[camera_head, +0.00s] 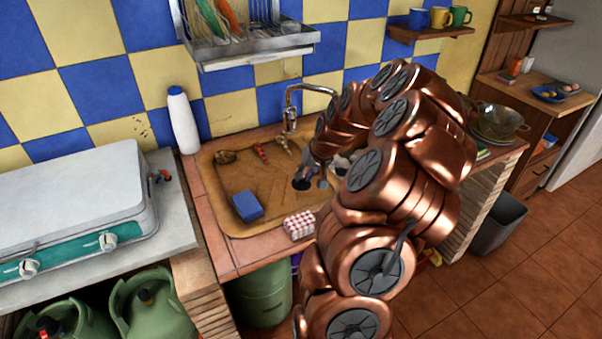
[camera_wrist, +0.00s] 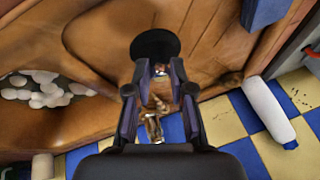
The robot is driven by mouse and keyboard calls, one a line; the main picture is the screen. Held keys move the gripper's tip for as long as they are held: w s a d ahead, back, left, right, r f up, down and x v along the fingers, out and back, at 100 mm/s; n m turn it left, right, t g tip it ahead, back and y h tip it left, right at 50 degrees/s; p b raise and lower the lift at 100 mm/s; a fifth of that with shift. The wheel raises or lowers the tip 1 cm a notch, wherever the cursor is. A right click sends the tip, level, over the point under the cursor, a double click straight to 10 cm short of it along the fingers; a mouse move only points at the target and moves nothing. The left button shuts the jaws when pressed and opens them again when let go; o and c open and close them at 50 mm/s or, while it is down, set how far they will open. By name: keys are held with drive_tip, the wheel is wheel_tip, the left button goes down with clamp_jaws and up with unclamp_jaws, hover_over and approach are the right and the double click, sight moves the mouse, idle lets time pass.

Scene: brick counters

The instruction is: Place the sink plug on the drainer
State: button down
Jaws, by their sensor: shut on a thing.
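The sink plug (camera_wrist: 155,42) shows in the wrist view as a black disc just beyond my fingertips. In the head view it appears as a dark round spot (camera_head: 301,185) in the brown sink basin (camera_head: 228,186). My gripper (camera_wrist: 160,68) is shut on the plug. In the head view my gripper (camera_head: 312,172) is low in the basin, partly hidden by my copper arm. I cannot tell whether the plug touches the basin floor. A metal dish drainer (camera_head: 255,45) holding utensils hangs on the tiled wall above the sink.
A blue sponge (camera_head: 247,206) lies in the basin and a checked box (camera_head: 299,224) on its front edge. The tap (camera_head: 290,112) stands behind, with a white bottle (camera_head: 183,120) at left. A wok (camera_head: 497,122) is right of my arm.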

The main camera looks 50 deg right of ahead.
drive_tip(key=shift+w+f+p, duration=0.1)
drive_tip(key=shift+w+p, duration=0.2)
drive_tip(key=shift+w, duration=0.9)
drive_tip(key=shift+d+f+p, duration=0.1)
drive_tip(key=shift+f+p, duration=0.8)
drive_tip(key=shift+f, duration=0.9)
drive_tip(key=c, duration=1)
unclamp_jaws()
drive_tip(key=b+v, duration=0.4)
drive_tip(key=v, duration=0.8)
